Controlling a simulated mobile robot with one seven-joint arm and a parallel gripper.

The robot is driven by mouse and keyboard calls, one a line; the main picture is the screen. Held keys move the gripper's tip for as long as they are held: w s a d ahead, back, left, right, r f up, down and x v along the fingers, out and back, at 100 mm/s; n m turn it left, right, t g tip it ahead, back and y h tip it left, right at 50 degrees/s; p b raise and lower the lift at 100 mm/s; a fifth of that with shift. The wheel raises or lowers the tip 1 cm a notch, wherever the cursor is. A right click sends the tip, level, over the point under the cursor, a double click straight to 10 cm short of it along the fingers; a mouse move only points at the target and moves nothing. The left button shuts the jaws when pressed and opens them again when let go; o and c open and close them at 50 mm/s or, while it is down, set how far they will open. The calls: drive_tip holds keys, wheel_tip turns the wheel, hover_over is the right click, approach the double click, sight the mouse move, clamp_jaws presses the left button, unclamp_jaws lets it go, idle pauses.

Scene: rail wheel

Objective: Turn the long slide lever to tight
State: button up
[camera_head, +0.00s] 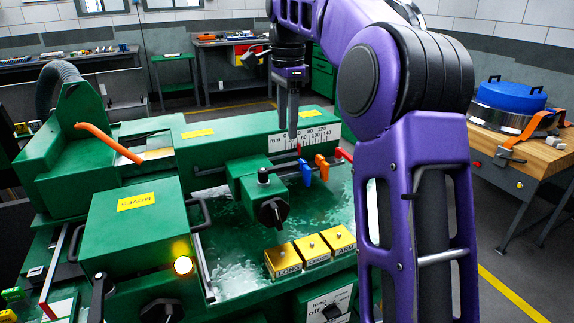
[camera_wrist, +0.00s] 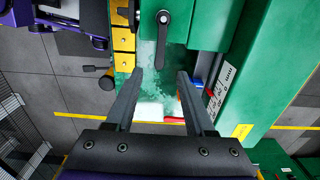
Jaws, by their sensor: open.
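A black lever (camera_wrist: 161,45) sits on top of a green slide block. Its round hub is at the top in the wrist view and its handle points toward my fingers. I take it for the long slide lever; no tight marking is readable. In the head view the lever (camera_head: 264,176) stands on the block above a black knob (camera_head: 273,211), its handle toward the right. In the wrist view my gripper (camera_wrist: 160,75) is open and empty, with the handle's end showing between the fingertips.
Blue (camera_head: 305,173), orange (camera_head: 322,166) and red (camera_head: 342,154) handles stand right of the block. A numbered scale (camera_head: 308,135) runs along the rail behind. Yellow buttons (camera_head: 312,249) and a lit lamp (camera_head: 183,265) are in front. A wooden bench (camera_head: 520,150) stands at right.

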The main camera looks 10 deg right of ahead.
sight(287, 164)
wheel_tip(287, 164, down, 9)
drive_tip(key=shift+r+b, duration=0.1)
drive_tip(key=shift+b, duration=1)
clamp_jaws()
idle(0.6)
